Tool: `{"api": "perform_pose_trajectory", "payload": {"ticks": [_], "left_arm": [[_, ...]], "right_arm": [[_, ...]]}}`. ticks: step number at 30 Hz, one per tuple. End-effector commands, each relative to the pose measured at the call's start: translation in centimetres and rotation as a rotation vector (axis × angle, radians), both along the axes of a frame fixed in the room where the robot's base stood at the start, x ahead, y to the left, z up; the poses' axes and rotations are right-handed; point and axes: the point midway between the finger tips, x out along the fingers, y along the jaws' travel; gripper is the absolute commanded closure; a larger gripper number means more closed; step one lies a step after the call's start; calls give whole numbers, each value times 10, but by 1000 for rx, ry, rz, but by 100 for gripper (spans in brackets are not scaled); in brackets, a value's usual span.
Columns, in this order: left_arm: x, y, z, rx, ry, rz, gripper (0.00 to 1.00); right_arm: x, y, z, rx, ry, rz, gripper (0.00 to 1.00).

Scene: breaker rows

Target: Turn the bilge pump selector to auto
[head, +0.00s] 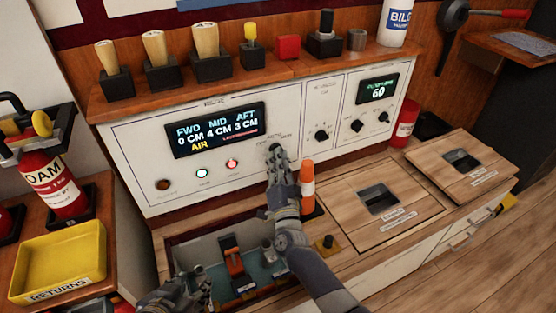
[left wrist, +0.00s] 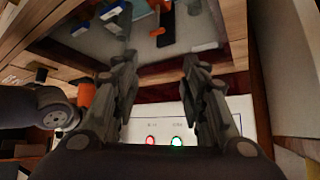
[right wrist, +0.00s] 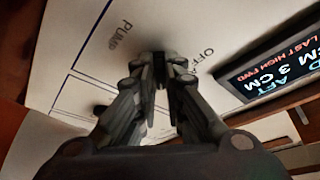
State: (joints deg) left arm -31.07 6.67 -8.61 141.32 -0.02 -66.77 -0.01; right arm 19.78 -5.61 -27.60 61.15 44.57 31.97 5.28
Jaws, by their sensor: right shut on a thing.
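The bilge panel (head: 130,140) is a white upright face with a display (head: 215,130) reading FWD 0, MID 4 and AFT 3 CM. My right gripper (head: 274,152) is against it, right of the display. In the right wrist view its fingers (right wrist: 160,62) are shut on the small dark selector knob, mostly hidden between them. The printed words PUMP and OFF show on either side; the knob's pointing direction cannot be made out. My left gripper (head: 198,288) is low at the front of the open bay; in the left wrist view its fingers (left wrist: 160,62) are apart and empty.
An orange-and-white cylinder (head: 307,185) stands close beside my right gripper. The open bay (head: 185,257) below holds several small items. Other dark knobs (head: 321,136) sit further right on the panel. A yellow tray (head: 60,258) and a red extinguisher (head: 50,185) are at left.

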Motion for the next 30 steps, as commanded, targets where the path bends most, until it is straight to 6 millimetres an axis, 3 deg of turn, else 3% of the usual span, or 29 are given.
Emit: {"api": "perform_pose_trajectory", "payload": {"ticks": [12, 24, 25, 27, 30], "left_arm": [[50, -20, 45, -71, -311, -23, 60], [54, -21, 53, -79, -346, -25, 60], [54, -21, 53, -79, -346, -25, 60], [54, -21, 53, -79, -346, -25, 60], [54, -21, 52, -79, -345, -25, 60]], "right_arm": [[2, -4, 1, -197, -88, -3, 100], [3, -4, 2, -221, -99, -4, 100], [3, -4, 3, -220, -99, -4, 86], [3, -4, 3, -220, -99, -4, 70], [3, -4, 3, -220, -99, -4, 70]]}}
